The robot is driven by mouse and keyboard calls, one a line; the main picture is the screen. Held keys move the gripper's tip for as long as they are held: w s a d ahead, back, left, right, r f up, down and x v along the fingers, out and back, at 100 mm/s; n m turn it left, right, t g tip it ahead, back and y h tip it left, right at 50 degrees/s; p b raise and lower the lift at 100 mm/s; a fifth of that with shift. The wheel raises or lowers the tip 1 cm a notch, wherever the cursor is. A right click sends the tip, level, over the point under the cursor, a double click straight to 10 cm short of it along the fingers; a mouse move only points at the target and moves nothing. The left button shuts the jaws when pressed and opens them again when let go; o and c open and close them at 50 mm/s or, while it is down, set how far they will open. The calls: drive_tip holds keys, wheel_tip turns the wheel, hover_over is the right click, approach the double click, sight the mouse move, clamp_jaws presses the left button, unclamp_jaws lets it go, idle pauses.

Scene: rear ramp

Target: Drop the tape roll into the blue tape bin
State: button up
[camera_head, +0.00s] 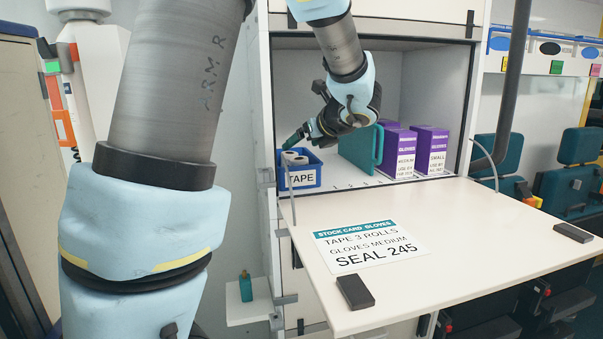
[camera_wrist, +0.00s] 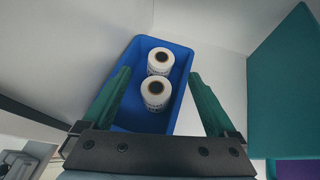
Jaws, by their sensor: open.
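The blue tape bin (camera_head: 304,178), labelled TAPE, stands at the left end of the cabinet shelf. Two white tape rolls (camera_wrist: 156,93) lie inside it, one behind the other, in the wrist view. The bin's blue wall (camera_wrist: 186,62) shows around them. My gripper (camera_head: 293,140) is over the bin in the head view. In the wrist view its green fingers (camera_wrist: 160,80) are spread wide on either side of the bin, with nothing held between them. Whether the fingers touch the bin cannot be told.
A teal panel (camera_head: 357,152) stands right of the bin, then purple glove boxes (camera_head: 431,150). The fold-down flap (camera_head: 450,230) in front carries a stock card (camera_head: 368,244) and a black block (camera_head: 355,292). The flap's middle is mostly clear.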

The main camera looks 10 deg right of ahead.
drive_tip(key=shift+s, duration=0.1)
drive_tip(key=b+v, duration=0.2)
drive_tip(key=v, duration=0.9)
drive_tip(key=shift+b, duration=0.4)
